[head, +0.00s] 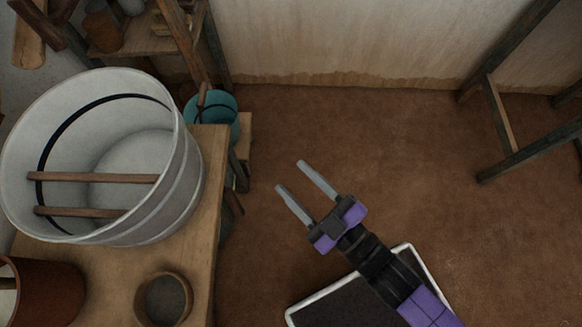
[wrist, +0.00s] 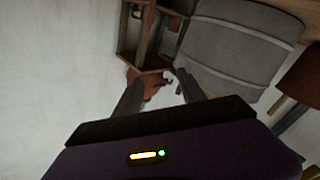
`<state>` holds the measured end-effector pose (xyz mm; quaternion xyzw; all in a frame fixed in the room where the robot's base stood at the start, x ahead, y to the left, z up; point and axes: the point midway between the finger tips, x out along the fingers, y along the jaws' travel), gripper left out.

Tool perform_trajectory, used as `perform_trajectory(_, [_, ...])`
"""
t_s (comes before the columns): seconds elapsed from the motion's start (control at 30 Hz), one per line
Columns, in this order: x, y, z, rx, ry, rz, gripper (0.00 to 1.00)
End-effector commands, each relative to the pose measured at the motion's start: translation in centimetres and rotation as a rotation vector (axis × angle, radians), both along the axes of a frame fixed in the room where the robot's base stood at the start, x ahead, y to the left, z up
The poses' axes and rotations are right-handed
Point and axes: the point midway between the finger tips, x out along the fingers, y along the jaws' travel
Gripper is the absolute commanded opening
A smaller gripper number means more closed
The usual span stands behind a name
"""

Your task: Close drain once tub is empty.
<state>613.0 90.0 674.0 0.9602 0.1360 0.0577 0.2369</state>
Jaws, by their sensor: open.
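A large pale grey tub (head: 185,190) stands on a wooden bench at the left in the head view. Two wooden slats lie across its inside, and a dark line runs around the inner wall. I see no clear water surface in it. The tub's grey side also shows in the wrist view (wrist: 240,45). I cannot make out a drain for certain. My gripper (head: 297,175) is open and empty, over the floor to the right of the tub and apart from it. Its fingers also show in the wrist view (wrist: 158,95).
The wooden bench (head: 205,240) also holds a small round pot (head: 163,300) and a reddish-brown vessel (head: 45,295). A teal bucket (head: 225,104) is behind the bench. A wooden frame (head: 500,115) stands at the right.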

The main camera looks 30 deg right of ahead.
Motion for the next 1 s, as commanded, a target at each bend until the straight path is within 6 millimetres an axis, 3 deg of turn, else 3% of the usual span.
perform_trajectory(0.13, [-0.6,-0.6,1.0,0.036,0.022,-0.014,0.48])
perform_trajectory(0.47, [-0.7,-0.7,1.1,0.048,0.028,-0.018,0.48])
perform_trajectory(0.7, [-0.7,-0.7,1.1,0.047,0.028,-0.017,0.02])
perform_trajectory(0.87, [-0.3,-1.3,0.5,0.048,0.019,-0.038,0.0])
perform_trajectory(1.0, [2.1,-2.9,-0.5,0.057,-0.022,-0.096,0.0])
